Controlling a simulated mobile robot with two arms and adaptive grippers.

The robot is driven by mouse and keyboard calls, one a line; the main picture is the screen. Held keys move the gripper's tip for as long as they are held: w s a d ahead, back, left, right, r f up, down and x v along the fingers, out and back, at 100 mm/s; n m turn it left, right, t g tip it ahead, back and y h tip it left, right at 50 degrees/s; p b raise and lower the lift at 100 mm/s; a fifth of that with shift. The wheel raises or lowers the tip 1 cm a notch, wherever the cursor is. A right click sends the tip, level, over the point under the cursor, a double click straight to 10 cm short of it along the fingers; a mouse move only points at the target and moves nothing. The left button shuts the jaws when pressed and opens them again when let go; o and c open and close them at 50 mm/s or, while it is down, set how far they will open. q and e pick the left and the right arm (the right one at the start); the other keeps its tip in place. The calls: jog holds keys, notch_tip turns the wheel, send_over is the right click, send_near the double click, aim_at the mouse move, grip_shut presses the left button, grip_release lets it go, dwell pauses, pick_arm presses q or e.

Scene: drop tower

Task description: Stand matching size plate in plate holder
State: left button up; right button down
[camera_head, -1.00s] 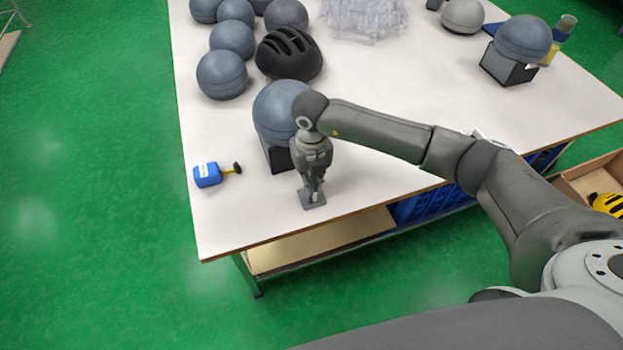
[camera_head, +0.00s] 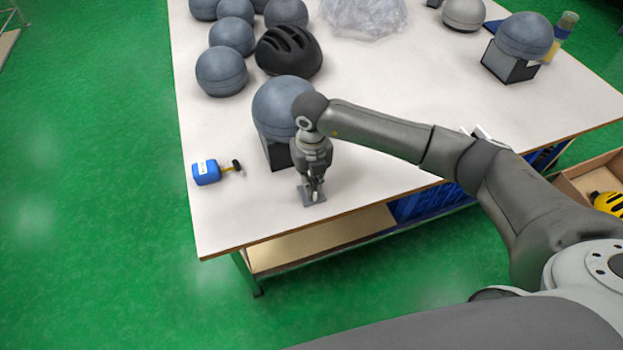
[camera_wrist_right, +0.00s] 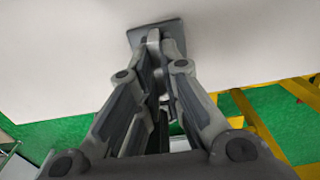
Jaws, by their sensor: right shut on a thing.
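My right gripper (camera_head: 314,194) points down at the front of the white table, in front of a blue-grey ball-like form on a dark block. Its fingers are closed on a small dark grey flat square piece (camera_head: 306,200), at or just above the tabletop. In the right wrist view the fingertips (camera_wrist_right: 158,42) meet at this grey piece (camera_wrist_right: 142,27), and the fingers hide part of it. I cannot tell whether it is the plate or the plate holder. No other plate or holder can be made out. My left gripper is not in view.
The blue-grey form (camera_head: 277,105) stands close behind my right gripper. A blue object with a yellow stem (camera_head: 206,172) lies to the left. A black helmet (camera_head: 288,52) and several grey forms stand farther back. The table's front edge is near; its front left corner is clear.

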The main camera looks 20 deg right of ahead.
jog(key=shift+f, duration=0.1)
jog(key=c, duration=1.5)
grip_release()
notch_tip(320, 180, up, 12)
